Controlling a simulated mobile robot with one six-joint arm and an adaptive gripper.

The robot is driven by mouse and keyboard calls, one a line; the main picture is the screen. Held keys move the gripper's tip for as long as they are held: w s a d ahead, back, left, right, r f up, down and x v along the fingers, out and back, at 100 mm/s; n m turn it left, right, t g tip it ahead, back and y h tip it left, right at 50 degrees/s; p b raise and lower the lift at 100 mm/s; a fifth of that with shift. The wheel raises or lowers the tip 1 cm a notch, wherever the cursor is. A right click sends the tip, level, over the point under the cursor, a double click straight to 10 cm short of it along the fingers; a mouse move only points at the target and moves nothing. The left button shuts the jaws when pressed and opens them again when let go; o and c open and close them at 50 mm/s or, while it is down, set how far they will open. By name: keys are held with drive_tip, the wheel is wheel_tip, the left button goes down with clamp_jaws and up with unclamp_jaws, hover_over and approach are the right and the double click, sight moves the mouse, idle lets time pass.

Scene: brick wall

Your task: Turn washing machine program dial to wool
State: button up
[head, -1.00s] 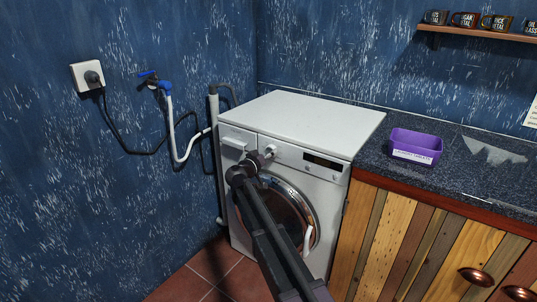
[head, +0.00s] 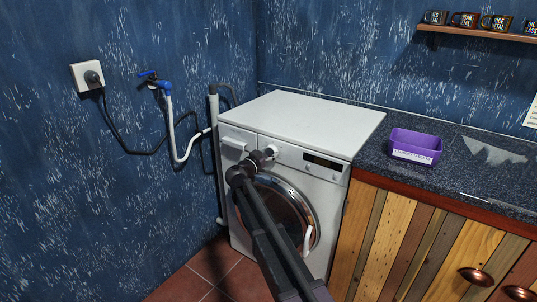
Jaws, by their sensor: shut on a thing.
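A white washing machine (head: 315,126) stands in the corner beside the counter. Its program dial (head: 271,151) is on the front panel, between the detergent drawer (head: 234,144) and the dark display (head: 322,163). My gripper (head: 264,157) is at the panel, shut on the dial. The gripper and wrist cover part of the dial, and its markings are too small to read, so its setting cannot be told. My arm crosses in front of the round door (head: 303,205), which is closed.
A purple box (head: 416,147) sits on the dark countertop (head: 376,168) to the right. A wooden cabinet front (head: 400,230) is close beside the machine. A tap (head: 158,84), hoses and a plugged socket (head: 88,77) are on the left wall. Tiled floor is clear at lower left.

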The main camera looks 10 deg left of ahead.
drive_tip(key=shift+w, duration=0.1)
drive_tip(key=o, duration=1.1)
drive_tip(key=v, duration=1.2)
